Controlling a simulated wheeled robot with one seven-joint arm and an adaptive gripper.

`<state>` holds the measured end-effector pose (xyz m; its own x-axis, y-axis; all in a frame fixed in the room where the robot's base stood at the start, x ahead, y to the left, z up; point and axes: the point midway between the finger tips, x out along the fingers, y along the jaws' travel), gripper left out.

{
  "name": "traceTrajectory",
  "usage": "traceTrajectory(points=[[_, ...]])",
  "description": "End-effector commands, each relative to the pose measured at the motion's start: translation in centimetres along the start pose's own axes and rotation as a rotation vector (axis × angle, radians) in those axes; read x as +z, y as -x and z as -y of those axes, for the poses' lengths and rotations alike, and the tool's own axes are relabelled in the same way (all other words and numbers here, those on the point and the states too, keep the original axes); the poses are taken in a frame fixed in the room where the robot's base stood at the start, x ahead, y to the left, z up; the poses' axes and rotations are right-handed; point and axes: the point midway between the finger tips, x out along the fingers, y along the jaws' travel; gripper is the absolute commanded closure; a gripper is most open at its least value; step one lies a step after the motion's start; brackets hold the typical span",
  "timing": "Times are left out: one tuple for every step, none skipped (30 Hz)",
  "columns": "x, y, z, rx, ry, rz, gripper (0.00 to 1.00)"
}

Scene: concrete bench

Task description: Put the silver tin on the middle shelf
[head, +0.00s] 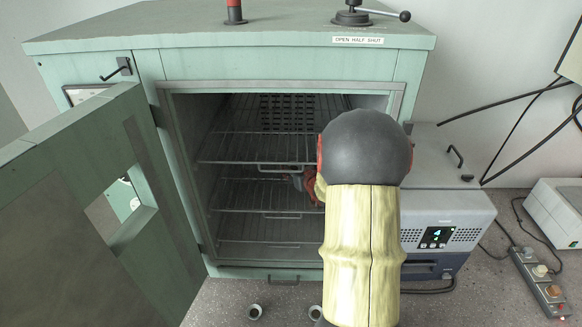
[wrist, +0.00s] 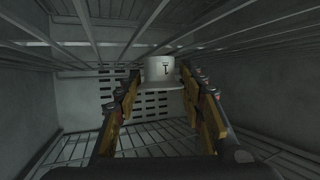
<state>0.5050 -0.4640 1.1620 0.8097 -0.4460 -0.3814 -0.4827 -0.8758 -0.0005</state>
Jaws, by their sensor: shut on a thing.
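The silver tin (wrist: 160,71) is between the fingertips of my gripper (wrist: 161,86) in the wrist view, upright, with a dark mark on its side. My gripper is shut on it. In the head view my gripper (head: 305,185) is inside the open cabinet, partly hidden by my arm, and the tin cannot be made out. It appears between the upper shelf (head: 255,150) and the middle shelf (head: 250,196). A wire shelf (wrist: 75,150) lies below the fingers in the wrist view. Whether the tin touches it cannot be told.
The green cabinet (head: 245,42) has its door (head: 60,205) swung open to the left. Wire bars (wrist: 150,30) run close above my gripper. The side walls and a slotted back panel (wrist: 145,106) enclose it. The visible shelf areas look empty.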

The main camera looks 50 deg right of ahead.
Motion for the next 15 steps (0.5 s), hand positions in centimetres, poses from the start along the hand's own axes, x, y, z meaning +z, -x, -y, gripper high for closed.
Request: traceTrajectory(points=[[0.01, -0.02, 0.01, 0.0, 0.0, 0.0, 0.85], [0.05, -0.04, 0.01, 0.0, 0.0, 0.0, 0.85], [0.17, -0.09, 0.01, 0.0, 0.0, 0.0, 0.85], [0.27, -0.13, 0.02, 0.0, 0.0, 0.0, 0.85], [0.3, -0.14, 0.02, 0.0, 0.0, 0.001, 0.6], [0.24, -0.11, 0.02, 0.0, 0.0, 0.001, 0.58], [0.23, -0.11, 0.02, 0.0, 0.0, 0.001, 0.56], [0.22, -0.11, 0.01, 0.0, 0.0, 0.001, 0.55], [0.21, -0.11, 0.02, 0.0, 0.0, 0.001, 0.52], [0.21, -0.11, 0.01, 0.0, 0.0, 0.0, 0.51], [0.21, -0.11, 0.01, 0.0, 0.0, 0.001, 0.49], [0.2, -0.11, 0.01, 0.0, 0.0, 0.0, 0.47], [0.2, -0.11, 0.01, 0.0, 0.0, 0.001, 0.45], [0.2, -0.11, 0.01, 0.0, 0.0, 0.001, 0.43], [0.2, -0.11, 0.01, 0.0, 0.0, 0.0, 0.43]])
